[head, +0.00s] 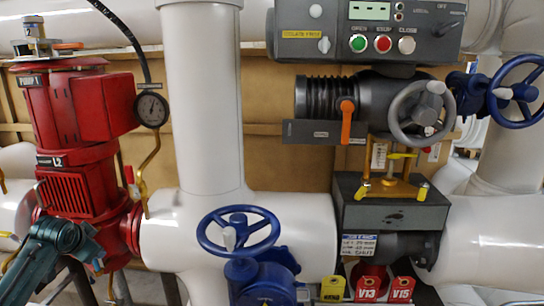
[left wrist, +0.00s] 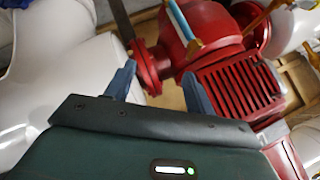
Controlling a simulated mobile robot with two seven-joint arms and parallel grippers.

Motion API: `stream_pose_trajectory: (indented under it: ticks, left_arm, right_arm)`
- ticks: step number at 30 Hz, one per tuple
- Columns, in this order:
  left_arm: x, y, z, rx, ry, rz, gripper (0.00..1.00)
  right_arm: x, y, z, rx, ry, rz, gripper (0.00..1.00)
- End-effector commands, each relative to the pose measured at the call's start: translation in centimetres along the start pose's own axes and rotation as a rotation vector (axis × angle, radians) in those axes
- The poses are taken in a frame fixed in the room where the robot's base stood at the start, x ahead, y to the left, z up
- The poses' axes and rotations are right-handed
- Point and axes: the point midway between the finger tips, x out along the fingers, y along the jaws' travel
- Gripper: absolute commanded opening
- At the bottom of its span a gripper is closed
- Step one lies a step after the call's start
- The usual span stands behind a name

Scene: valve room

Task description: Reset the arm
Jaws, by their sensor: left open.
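My left arm (head: 45,255) is teal and comes in at the lower left of the head view, in front of the base of the red pump (head: 72,150). My left gripper (left wrist: 160,88) shows in the left wrist view with its two blue-grey fingers spread apart and nothing between them. The red pump body (left wrist: 235,85) and its flange lie beyond the fingers in that view. I cannot tell whether a finger touches the pump. My right arm and gripper are not in view.
White pipes (head: 205,100) run behind and beside the pump. A blue handwheel (head: 237,230) stands at lower middle. A grey valve actuator (head: 375,105) sits below a control box (head: 370,25) at right. Red V13 and V15 tags (head: 370,285) hang at the bottom. A gauge (head: 152,109) is beside the pump.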

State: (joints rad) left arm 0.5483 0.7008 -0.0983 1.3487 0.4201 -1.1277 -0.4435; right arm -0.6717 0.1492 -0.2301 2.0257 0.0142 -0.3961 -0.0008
Motion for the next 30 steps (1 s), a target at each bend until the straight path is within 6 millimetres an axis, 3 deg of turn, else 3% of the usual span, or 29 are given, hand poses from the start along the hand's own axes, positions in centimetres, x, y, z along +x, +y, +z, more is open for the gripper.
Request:
stream_pose_trajectory:
  ticks: [6,12,15,17,22,26,30]
  left_arm:
    - [-1.9,-5.8,-5.8,-0.104,0.329,-0.302,0.55]
    - [-5.7,-8.1,-10.9,-0.116,0.663,-0.443,0.55]
    - [-3.2,-2.0,-9.1,-0.098,0.627,-0.347,0.55]
    - [-2.4,1.1,-8.3,-0.090,0.619,-0.302,0.55]
    - [-0.8,11.2,-4.7,-0.080,0.589,-0.152,0.55]
    - [-1.1,20.2,-0.8,-0.092,0.556,-0.014,0.55]
    - [-3.2,29.6,4.1,-0.133,0.509,0.136,0.55]
  right_arm:
    - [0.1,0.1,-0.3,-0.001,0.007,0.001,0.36]
    - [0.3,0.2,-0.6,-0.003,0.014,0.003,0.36]
    - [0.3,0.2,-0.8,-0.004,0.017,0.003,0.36]
    - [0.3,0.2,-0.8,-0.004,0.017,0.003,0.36]
    - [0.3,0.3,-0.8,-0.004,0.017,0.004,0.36]
    - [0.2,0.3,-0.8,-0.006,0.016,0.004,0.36]
    - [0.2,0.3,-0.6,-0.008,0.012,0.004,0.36]
